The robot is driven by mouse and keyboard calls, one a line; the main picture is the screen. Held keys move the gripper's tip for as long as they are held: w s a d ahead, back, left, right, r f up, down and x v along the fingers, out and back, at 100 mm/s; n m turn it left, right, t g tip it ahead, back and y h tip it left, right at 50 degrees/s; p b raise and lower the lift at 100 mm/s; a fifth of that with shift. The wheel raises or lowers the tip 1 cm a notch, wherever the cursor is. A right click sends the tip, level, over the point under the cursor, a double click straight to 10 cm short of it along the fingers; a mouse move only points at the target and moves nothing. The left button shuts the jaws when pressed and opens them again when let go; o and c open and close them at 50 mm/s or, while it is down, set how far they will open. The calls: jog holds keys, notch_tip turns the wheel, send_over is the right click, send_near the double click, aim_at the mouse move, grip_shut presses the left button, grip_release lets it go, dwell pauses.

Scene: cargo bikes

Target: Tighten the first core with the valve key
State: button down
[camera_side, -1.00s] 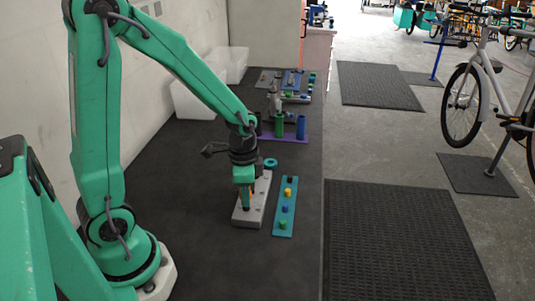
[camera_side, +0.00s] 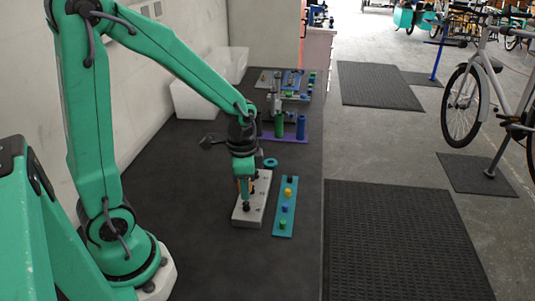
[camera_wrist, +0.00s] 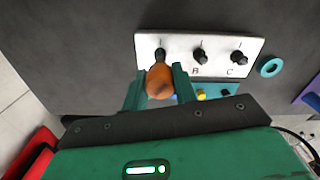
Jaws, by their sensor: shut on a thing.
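My gripper (camera_wrist: 158,84) is shut on the orange handle of the valve key (camera_wrist: 159,78). In the side view my gripper (camera_side: 245,190) points down over the near end of the pale block (camera_side: 241,219). The block also shows in the wrist view (camera_wrist: 180,43), with three dark valve stems in a row and the letters B and C readable. The key's dark end lines up with the first stem (camera_wrist: 160,47), at the left. I cannot tell whether it is seated on the core. The other stems, B (camera_wrist: 200,55) and C (camera_wrist: 238,56), stand free.
A teal strip (camera_side: 280,222) with black, yellow, blue and green caps lies right of the block. A teal ring (camera_side: 270,162) lies behind it. Further back, a purple base (camera_side: 271,138) carries green and blue cylinders.

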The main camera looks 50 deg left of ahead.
jog(key=shift+r, duration=0.25)
jog(key=shift+r, duration=0.35)
jog(key=shift+r, duration=0.35)
jog(key=shift+r, duration=0.35)
jog(key=shift+r, duration=0.35)
jog(key=shift+r, duration=0.35)
jog(key=shift+r, duration=0.3)
